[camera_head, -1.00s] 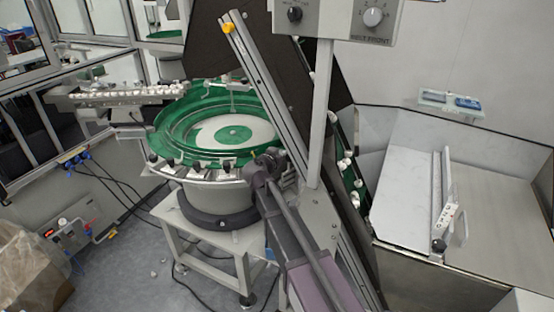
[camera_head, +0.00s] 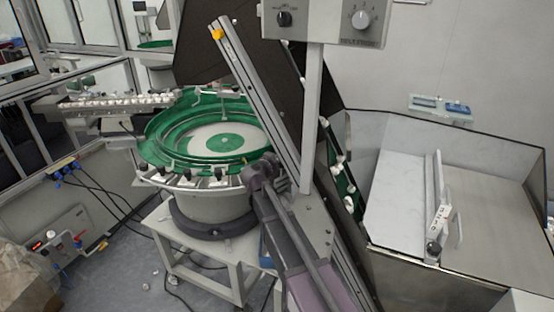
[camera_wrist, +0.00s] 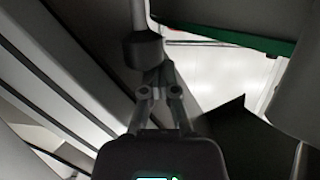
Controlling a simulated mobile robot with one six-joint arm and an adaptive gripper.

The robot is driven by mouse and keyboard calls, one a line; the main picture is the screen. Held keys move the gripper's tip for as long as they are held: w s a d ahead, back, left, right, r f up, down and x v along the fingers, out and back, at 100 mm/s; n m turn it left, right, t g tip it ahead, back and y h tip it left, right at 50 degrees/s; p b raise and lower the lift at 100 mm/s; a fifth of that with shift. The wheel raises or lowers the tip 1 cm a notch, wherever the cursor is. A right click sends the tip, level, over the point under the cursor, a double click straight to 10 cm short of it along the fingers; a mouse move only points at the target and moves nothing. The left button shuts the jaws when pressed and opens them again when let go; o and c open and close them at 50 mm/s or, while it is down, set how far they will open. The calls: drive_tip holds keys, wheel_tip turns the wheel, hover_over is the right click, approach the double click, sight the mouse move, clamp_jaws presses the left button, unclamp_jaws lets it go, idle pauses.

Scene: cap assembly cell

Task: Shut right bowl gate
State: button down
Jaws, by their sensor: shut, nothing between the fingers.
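The green bowl (camera_head: 163,140) sits on a round grey base left of centre, with several small black-knobbed fittings along its front rim. I cannot tell which part is its right gate. My gripper (camera_head: 279,163) is at the bowl's right front side, beside the slanted metal rail. In the wrist view my gripper (camera_wrist: 160,76) is shut and empty. A dark cylinder (camera_wrist: 142,48) on a grey rod is just beyond the fingertips; I cannot tell whether they touch it. The bowl's green edge (camera_wrist: 230,28) crosses the top of the wrist view.
A slanted metal rail (camera_head: 255,95) and a grey post (camera_head: 315,115) stand close to my arm. A control box (camera_head: 325,20) hangs above. A metal bin (camera_head: 395,205) with an upright handled plate (camera_head: 441,205) is at right. Cables lie on the floor at left.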

drive_tip(key=shift+f+b, duration=0.85)
drive_tip(key=shift+f, duration=0.25)
drive_tip(key=shift+s+r, duration=0.1)
drive_tip(key=shift+s, duration=0.05)
